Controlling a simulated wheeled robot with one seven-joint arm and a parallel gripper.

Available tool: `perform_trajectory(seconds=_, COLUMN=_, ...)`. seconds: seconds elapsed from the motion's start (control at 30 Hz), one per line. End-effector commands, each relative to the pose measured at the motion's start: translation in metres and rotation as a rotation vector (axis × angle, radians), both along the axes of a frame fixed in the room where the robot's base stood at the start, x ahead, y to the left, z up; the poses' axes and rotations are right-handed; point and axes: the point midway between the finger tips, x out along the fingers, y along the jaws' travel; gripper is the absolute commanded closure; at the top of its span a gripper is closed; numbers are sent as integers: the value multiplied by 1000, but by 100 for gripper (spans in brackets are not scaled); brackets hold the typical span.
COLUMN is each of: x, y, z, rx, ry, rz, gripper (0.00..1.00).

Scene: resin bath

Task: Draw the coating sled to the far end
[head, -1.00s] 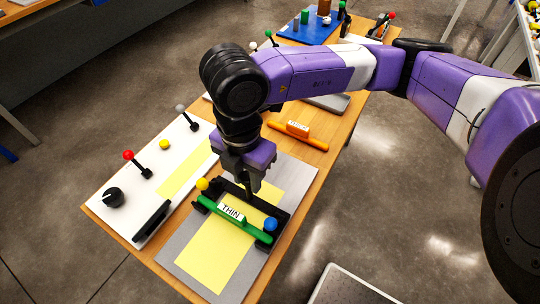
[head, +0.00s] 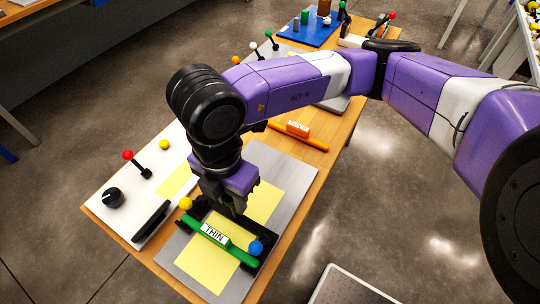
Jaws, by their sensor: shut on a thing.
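The coating sled (head: 205,214) is a black frame on the grey plate (head: 285,162), lying across the yellow sheet (head: 203,265). A green bar (head: 231,249) labelled THIN sits along its near side. A yellow ball (head: 185,203) is at its left end and a blue ball (head: 256,247) at its right end. My gripper (head: 238,210) points down at the middle of the sled and is shut on part of it. The fingertips and the gripped part are mostly hidden. Yellow sheet shows on both sides of the sled.
A white panel (head: 104,196) with a black knob, a red-tipped lever and a yellow button lies left of the plate. A blue mat (head: 312,33) with several items is at the table's far end.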

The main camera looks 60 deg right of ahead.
Motion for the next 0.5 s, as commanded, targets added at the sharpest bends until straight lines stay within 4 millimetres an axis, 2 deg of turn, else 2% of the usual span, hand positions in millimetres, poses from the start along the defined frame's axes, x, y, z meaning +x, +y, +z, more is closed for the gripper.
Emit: perform_trajectory(seconds=0.5, x=0, y=29, z=0, rx=1, ry=-2, rz=2, gripper=94)
